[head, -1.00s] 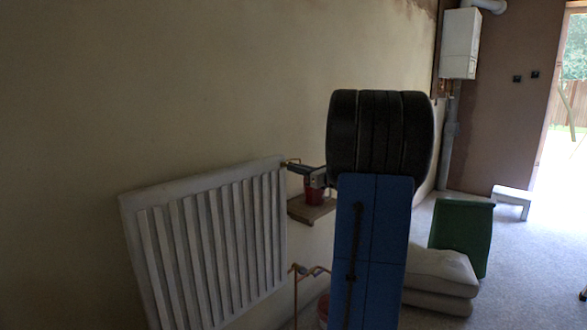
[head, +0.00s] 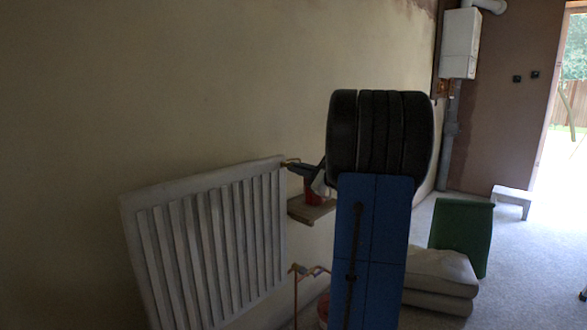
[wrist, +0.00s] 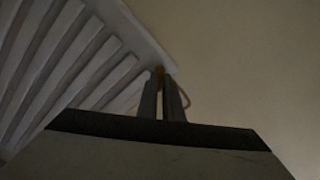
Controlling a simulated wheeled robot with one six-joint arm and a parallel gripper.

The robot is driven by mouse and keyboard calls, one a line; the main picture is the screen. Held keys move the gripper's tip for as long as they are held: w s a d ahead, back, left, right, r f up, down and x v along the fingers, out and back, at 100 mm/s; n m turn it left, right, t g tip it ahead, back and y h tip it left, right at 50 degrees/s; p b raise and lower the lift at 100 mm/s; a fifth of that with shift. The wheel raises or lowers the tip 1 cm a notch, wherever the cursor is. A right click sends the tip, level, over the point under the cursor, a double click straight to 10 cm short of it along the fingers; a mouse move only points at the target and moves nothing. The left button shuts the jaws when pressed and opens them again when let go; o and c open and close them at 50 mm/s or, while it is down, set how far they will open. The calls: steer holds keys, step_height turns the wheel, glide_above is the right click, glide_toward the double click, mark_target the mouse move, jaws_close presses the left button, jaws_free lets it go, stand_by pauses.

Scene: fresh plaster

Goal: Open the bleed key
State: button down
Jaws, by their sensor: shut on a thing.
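The white radiator (head: 205,235) hangs on the left wall, and its upper right corner also shows in the wrist view (wrist: 150,45). The bleed key (wrist: 160,70) is a small brass-coloured piece at that corner, mostly hidden between the fingers. In the head view a thin copper-coloured bit (head: 288,162) shows at the same corner. My gripper (head: 297,168) reaches in from the right, and its two dark fingers (wrist: 163,88) are shut on the key. How far the key is turned cannot be told.
A wooden shelf (head: 305,211) with a red pot (head: 313,190) sits just below my gripper. Copper pipework (head: 308,270) stands below. Stacked sacks (head: 440,280), a green container (head: 462,235) and a white step (head: 513,197) are on the right floor.

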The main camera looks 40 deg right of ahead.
steer(key=shift+n, duration=4)
steer(key=shift+n, duration=1.1)
steer(key=c, duration=1.8)
jaws_free()
steer(key=shift+o, duration=0.2)
